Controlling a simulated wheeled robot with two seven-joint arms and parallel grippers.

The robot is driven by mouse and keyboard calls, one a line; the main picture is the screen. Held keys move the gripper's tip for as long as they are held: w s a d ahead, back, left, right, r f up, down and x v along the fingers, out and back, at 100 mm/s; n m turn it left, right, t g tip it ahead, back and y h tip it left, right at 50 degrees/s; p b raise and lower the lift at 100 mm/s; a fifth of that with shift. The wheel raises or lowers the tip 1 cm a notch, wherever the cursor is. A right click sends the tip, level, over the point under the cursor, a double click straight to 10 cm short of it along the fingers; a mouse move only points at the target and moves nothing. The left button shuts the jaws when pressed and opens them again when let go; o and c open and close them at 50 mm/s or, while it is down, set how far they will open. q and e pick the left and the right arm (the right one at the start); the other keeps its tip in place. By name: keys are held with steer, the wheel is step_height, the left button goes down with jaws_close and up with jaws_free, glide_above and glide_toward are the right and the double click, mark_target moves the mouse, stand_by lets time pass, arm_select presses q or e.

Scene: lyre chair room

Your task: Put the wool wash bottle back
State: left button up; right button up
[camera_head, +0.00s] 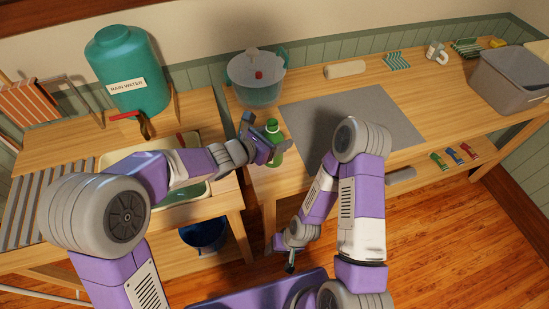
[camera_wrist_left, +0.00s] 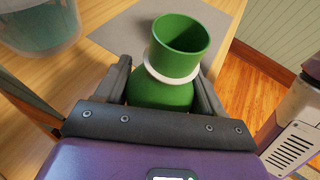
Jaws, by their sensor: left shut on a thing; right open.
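The wool wash bottle, taken to be the green bottle (camera_head: 277,157) with a green cap and white collar, is at my left gripper (camera_head: 265,146). In the left wrist view the bottle (camera_wrist_left: 165,92) stands between the two dark fingers, which are shut on its body. Its lower part is hidden by the gripper. It is over the left front of the right-hand counter (camera_head: 245,135); I cannot tell if it touches the wood. My right gripper (camera_head: 289,257) is open and empty, low in front of the counter.
A grey mat (camera_head: 350,112) lies right of the bottle. A clear tub (camera_head: 256,82) stands behind it. The sink (camera_head: 112,158) and teal rain water tank (camera_head: 128,70) are left. A grey bin (camera_head: 512,80) stands far right. Small coloured packets (camera_head: 455,153) lie on the lower shelf.

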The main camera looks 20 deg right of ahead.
arm_select(q)
step_height(320, 180, down, 6)
steer(key=shift+r+b, duration=0.1)
steer(key=shift+b, duration=0.8)
steer(key=o, duration=1.1)
steer(key=shift+a+r, duration=0.15)
steer(key=shift+r, duration=0.05)
steer(key=p+v, duration=0.2)
steer(key=v, duration=0.9)
steer(key=shift+s+a, duration=0.3)
